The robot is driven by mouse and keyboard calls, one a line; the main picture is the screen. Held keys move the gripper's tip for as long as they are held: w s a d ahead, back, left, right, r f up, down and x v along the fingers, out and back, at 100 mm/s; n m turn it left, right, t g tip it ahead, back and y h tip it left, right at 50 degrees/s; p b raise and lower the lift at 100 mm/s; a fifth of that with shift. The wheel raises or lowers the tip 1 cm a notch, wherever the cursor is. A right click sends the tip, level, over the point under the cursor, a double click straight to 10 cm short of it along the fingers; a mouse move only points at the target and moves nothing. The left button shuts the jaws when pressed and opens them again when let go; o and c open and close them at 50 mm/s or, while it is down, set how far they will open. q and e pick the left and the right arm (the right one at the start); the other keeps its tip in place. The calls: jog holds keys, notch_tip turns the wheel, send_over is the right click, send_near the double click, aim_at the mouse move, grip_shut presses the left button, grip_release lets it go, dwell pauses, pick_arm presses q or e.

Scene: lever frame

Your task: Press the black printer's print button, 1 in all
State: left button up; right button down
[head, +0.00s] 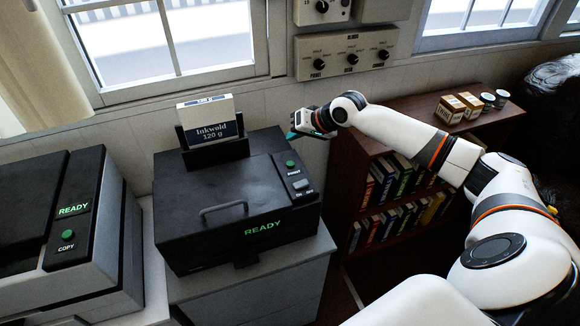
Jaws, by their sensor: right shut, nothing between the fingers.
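The black printer (225,205) stands on a grey cabinet, with a green READY text on its front. Its print button (290,164) is a small green dot on the panel at the printer's right side, with a label below it. A grey switch (301,185) sits just below that label. My right gripper (292,134) is shut and empty. In the picture it is just above the print button, apart from it; its height over the panel is hard to judge. My left gripper is not in view.
A paper pack marked Inkwold (215,122) stands in the printer's rear feeder. A copier (75,225) with a green COPY button is at the left. A brown bookshelf (345,190) with books and small boxes stands at the right. Knob panels (345,52) hang on the wall.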

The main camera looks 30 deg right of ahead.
jog(key=b, duration=0.5)
send_over(295, 167)
notch_tip(295, 167, down, 5)
jog(key=shift+f, duration=1.05)
jog(key=shift+f, duration=0.1)
dwell(0.7)
jog(key=shift+f, duration=0.35)
